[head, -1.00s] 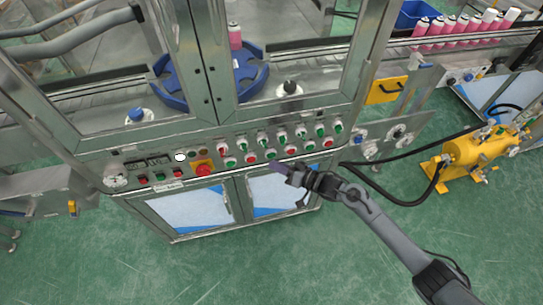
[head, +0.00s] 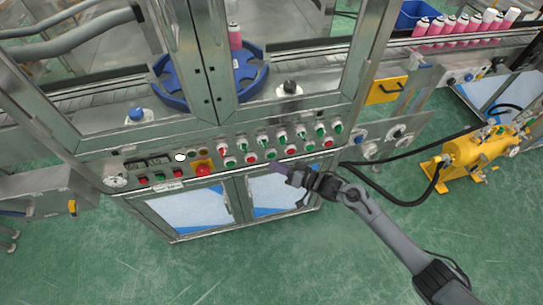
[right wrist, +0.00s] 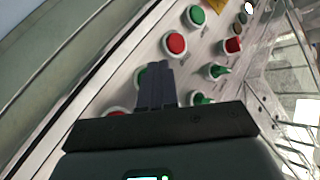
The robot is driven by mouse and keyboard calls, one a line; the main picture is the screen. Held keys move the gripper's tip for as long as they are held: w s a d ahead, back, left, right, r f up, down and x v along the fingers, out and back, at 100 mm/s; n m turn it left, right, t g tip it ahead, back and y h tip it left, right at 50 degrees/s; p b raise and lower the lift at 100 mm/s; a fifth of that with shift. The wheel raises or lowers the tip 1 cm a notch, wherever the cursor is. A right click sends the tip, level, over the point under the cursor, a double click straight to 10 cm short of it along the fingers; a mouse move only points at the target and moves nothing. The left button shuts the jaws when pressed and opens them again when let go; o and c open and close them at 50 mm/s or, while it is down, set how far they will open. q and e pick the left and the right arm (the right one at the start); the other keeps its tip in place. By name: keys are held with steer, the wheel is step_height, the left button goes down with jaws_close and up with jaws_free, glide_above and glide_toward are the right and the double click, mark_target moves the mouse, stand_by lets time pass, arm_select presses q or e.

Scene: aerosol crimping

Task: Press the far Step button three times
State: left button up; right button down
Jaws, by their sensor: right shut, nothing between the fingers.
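The control panel (head: 212,158) on the machine front carries a lower row of green and red push buttons. Labels are too small to read, so I cannot tell which button is the far Step button. My right gripper (head: 276,166) is shut and empty, with its tips at the lower edge of the button row. In the right wrist view the shut fingers (right wrist: 156,84) cover most of one white-ringed button. A red button (right wrist: 175,44) and a green button (right wrist: 197,17) lie beyond. Another red button (right wrist: 115,113) is partly hidden. Contact cannot be told. My left gripper is not in view.
Green rotary switches (head: 300,132) sit in a row above the buttons. A red emergency stop (head: 203,170) on a yellow plate is to the left. A yellow pump (head: 470,150) with black hoses stands at right. The green floor in front is clear.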

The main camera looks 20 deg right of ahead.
steer(key=shift+w, duration=0.15)
stand_by(0.3)
steer(key=shift+w, duration=0.3)
stand_by(0.4)
